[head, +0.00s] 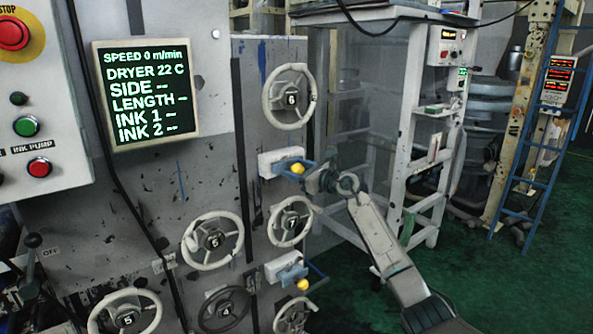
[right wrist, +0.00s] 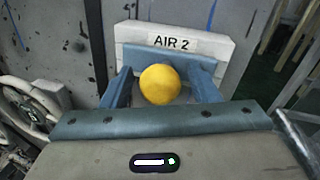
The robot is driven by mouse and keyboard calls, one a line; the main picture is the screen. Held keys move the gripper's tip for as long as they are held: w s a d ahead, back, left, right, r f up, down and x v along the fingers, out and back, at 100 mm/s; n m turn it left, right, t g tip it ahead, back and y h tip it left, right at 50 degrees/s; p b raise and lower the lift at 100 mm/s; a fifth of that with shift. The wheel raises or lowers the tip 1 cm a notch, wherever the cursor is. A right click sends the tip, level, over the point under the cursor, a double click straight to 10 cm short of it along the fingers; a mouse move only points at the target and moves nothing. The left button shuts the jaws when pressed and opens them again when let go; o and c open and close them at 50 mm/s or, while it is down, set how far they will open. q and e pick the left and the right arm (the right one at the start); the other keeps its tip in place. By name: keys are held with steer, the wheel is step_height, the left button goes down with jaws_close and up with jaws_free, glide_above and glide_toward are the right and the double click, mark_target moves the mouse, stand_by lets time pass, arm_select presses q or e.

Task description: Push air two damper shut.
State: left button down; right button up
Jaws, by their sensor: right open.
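The air two damper is a pale block (right wrist: 220,52) labelled "AIR 2" with a yellow ball knob (right wrist: 160,84) in front of a blue strip, central in the right wrist view. Blue pieces flank the knob on both sides. In the head view, the upper damper's yellow knob (head: 297,168) stands out from its pale block (head: 268,163). My right gripper (head: 312,180) is open, at the right of this knob and close to it. I cannot tell whether it touches the knob. My left gripper is not in view.
A second damper block with a yellow knob (head: 302,284) sits lower on the grey panel. Handwheels numbered 6 (head: 301,117) and 7 (head: 275,221) are above and below the upper damper. A white frame (head: 404,135) stands to the right, with open green floor (head: 480,262) beyond.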

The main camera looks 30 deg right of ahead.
steer(key=b+v, duration=0.4)
steer(key=v, duration=0.6)
steer(key=shift+s, duration=0.2)
